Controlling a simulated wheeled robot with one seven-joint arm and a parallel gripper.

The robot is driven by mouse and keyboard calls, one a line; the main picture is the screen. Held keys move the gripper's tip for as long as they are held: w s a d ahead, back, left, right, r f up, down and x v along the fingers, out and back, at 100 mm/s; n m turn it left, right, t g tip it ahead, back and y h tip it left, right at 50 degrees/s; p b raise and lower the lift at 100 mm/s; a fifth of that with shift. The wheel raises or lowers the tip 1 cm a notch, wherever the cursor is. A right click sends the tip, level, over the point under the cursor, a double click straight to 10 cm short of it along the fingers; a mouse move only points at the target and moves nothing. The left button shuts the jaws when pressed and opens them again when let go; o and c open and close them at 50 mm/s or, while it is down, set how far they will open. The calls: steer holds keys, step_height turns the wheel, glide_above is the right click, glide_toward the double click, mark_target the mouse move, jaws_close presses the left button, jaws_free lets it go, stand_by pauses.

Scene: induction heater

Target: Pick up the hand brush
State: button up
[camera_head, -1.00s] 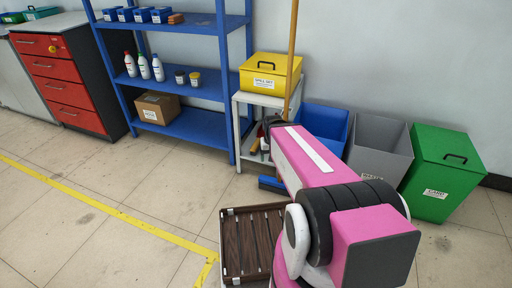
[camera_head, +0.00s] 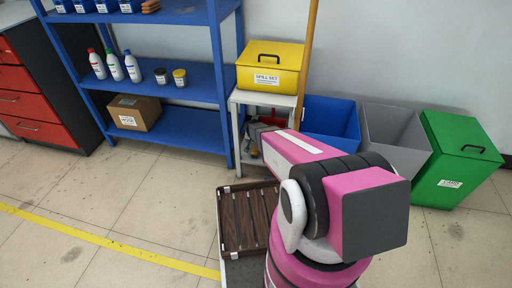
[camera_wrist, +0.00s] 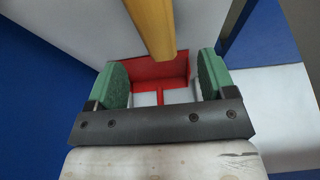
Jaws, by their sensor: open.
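I cannot surely tell which item is the hand brush. In the wrist view my gripper (camera_wrist: 163,76) is open, with green pads on both fingers. A red piece (camera_wrist: 160,70) with pale areas below it shows between and beyond the pads. A yellow-orange bar (camera_wrist: 152,22) comes down from the top and ends in front of the red piece. I cannot tell whether it is a brush handle. Nothing is clearly gripped. In the head view a small red item (camera_head: 272,120) shows at the white stand (camera_head: 236,128), below the yellow box; my arm hides part of this area.
The yellow spill box (camera_head: 270,66) sits on the stand. A long wooden pole (camera_head: 308,45) stands beside it. Blue (camera_head: 333,119), grey (camera_head: 392,134) and green (camera_head: 455,160) bins stand to the right. The blue shelf unit (camera_head: 214,75) is left. Floor at left is clear.

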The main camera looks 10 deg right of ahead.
steer(key=x, duration=0.9)
steer(key=shift+s+d+f, duration=0.1)
steer(key=shift+f, duration=0.1)
steer(key=c, duration=1.1)
